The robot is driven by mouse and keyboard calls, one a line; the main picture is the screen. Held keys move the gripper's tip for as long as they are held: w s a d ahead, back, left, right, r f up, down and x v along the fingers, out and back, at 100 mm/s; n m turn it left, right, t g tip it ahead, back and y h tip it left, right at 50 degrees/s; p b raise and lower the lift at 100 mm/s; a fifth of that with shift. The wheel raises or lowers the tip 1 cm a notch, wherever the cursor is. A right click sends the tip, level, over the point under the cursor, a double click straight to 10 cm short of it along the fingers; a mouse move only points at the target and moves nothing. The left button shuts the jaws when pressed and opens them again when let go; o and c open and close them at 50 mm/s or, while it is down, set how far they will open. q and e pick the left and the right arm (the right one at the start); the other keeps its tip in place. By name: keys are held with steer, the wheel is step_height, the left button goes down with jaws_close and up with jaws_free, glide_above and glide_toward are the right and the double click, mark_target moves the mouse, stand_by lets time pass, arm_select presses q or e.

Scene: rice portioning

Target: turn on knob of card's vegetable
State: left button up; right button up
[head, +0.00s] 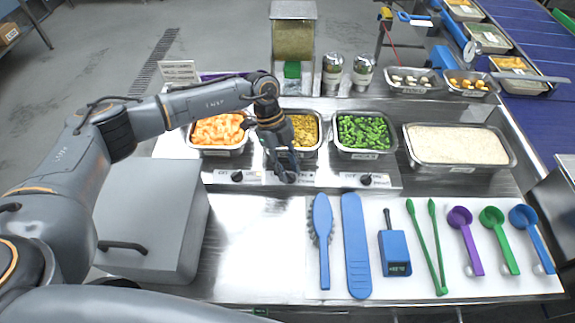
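A card (181,72) with small print stands at the back left; I cannot read it. Three steel pans hold orange pieces (218,130), yellow pieces (305,131) and green pieces (363,131). On the front panel below them are a left knob (237,176), a middle knob (290,178) and a right knob (366,180). My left gripper (286,170) points down at the middle knob, in front of the yellow pan, and partly hides it. I cannot tell whether its fingers grip the knob. My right gripper is out of view.
A large rice pan (457,146) is at the right. A grey lidded box (150,220) is at the left. A clear dispenser (293,38) stands behind.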

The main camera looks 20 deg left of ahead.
arm_select(q)
jaws_close()
